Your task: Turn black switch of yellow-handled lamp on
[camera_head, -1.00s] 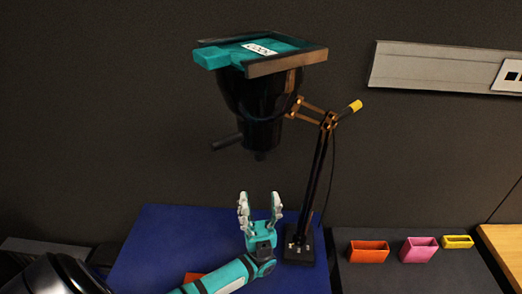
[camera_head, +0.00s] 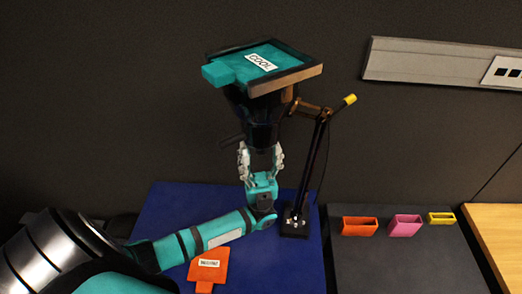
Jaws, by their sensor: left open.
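The lamp has a dark hanging head (camera_head: 262,112), a jointed arm (camera_head: 316,150) and a yellow-tipped handle (camera_head: 349,99). A teal plate labelled "COOL" (camera_head: 240,70) lies on top of the head. A dark rod (camera_head: 232,139) sticks out to the left of the head. A small dark stub hung under the head earlier; it is now hard to make out. My left gripper (camera_head: 261,150) is open and points up, its fingers either side of the head's lower end. I cannot tell whether they touch it. My right gripper is not in view.
The lamp base (camera_head: 295,222) stands on a blue mat (camera_head: 165,215). An orange tag (camera_head: 208,268) lies on the mat. Orange (camera_head: 359,227), pink (camera_head: 405,226) and yellow (camera_head: 440,218) holders sit on the dark surface to the right. A wooden top (camera_head: 495,228) is at far right.

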